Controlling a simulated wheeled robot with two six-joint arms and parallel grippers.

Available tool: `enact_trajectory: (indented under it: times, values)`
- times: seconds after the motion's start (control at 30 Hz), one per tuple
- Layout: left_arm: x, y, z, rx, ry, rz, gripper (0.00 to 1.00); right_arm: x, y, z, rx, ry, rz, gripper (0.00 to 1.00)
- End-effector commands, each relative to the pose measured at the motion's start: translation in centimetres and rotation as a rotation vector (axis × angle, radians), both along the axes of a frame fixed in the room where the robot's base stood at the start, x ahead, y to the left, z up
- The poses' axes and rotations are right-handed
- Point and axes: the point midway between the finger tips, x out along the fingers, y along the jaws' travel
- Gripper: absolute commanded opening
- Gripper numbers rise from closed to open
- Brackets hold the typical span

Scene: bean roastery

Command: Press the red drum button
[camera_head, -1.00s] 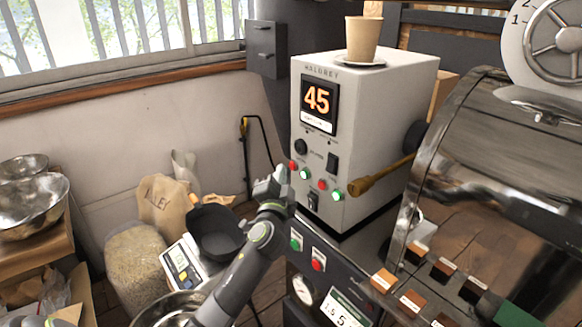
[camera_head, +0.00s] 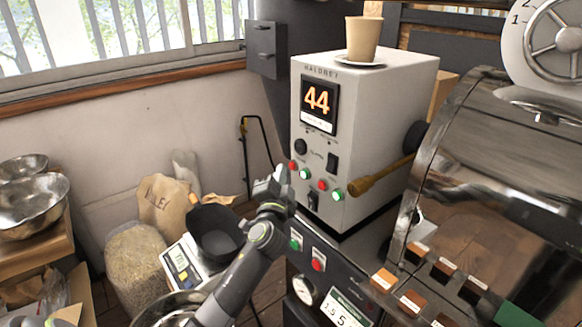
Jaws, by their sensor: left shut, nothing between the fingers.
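A red button (camera_head: 317,264) sits on the dark front panel at lower centre, beside a green button (camera_head: 296,244). The white control box (camera_head: 375,130) above carries small red and green lights or buttons, including a red one (camera_head: 322,185). I cannot read which red one is labelled for the drum. My left gripper (camera_head: 281,178) is shut and empty. In the picture it shows just left of the control box's lower row, above the panel's red and green buttons, and appears to touch nothing. My right gripper is not in view.
A paper cup (camera_head: 362,40) on a saucer stands on the control box. A wooden-handled lever (camera_head: 372,182) sticks out toward the box's front. The metal drum (camera_head: 500,160) fills the right. A scale (camera_head: 182,268), a black pan (camera_head: 215,232) and bean sacks (camera_head: 137,255) stand at lower left.

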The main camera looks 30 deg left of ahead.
Motion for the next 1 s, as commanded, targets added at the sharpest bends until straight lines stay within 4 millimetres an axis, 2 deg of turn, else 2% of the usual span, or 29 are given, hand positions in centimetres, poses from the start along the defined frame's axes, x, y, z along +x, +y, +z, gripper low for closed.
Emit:
enact_trajectory:
  times: [1.0]
  values:
    - [1.1,-0.5,0.0,-0.001,0.000,0.000,0.00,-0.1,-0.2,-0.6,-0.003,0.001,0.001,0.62]
